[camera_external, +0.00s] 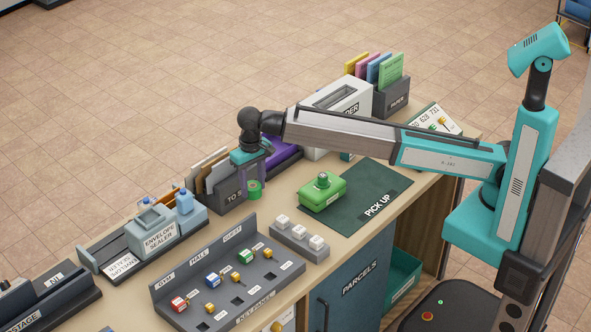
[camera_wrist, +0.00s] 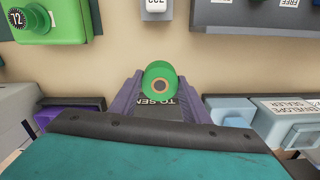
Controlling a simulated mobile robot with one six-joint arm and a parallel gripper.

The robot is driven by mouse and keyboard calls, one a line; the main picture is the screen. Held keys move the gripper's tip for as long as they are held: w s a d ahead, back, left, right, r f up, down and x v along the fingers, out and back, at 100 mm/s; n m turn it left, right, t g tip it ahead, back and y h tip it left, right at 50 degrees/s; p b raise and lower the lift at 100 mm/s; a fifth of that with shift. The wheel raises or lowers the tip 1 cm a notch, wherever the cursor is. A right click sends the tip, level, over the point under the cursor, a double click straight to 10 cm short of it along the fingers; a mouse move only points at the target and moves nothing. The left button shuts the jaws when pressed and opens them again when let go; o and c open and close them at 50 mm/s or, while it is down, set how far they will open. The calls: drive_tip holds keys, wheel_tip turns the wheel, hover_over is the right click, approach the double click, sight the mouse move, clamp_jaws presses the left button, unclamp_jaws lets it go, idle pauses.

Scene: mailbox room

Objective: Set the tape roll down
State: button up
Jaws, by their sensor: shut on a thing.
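The green tape roll (camera_external: 254,190) is between the fingers of my gripper (camera_external: 252,183), in front of the dark TO SEND holder (camera_external: 229,190). In the wrist view the tape roll (camera_wrist: 160,68) shows its round end with a dark, orange-ringed centre. The purple fingers of my gripper (camera_wrist: 160,84) are shut on it from both sides. The roll is low over the wooden counter (camera_external: 283,205); I cannot tell whether it touches the counter.
A green stamp-like device (camera_external: 322,191) sits on the dark PICK UP mat (camera_external: 365,190) to the right. The white-button block (camera_external: 299,238) and key panel (camera_external: 228,283) are in front. The envelope sealer (camera_external: 153,230) is left. Bare counter lies around the roll.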

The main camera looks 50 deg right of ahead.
drive_tip(key=shift+f, duration=0.15)
drive_tip(key=shift+f+p, duration=0.85)
drive_tip(key=shift+f, duration=2.15)
drive_tip(key=shift+f, duration=0.1)
drive_tip(key=shift+f+p, duration=0.5)
drive_tip(key=shift+f, duration=1.25)
drive_tip(key=shift+f, duration=0.15)
drive_tip(key=o, duration=1)
drive_tip(key=shift+o, duration=0.2)
drive_tip(key=shift+r+b, duration=1.3)
drive_tip(key=shift+r, duration=4.85)
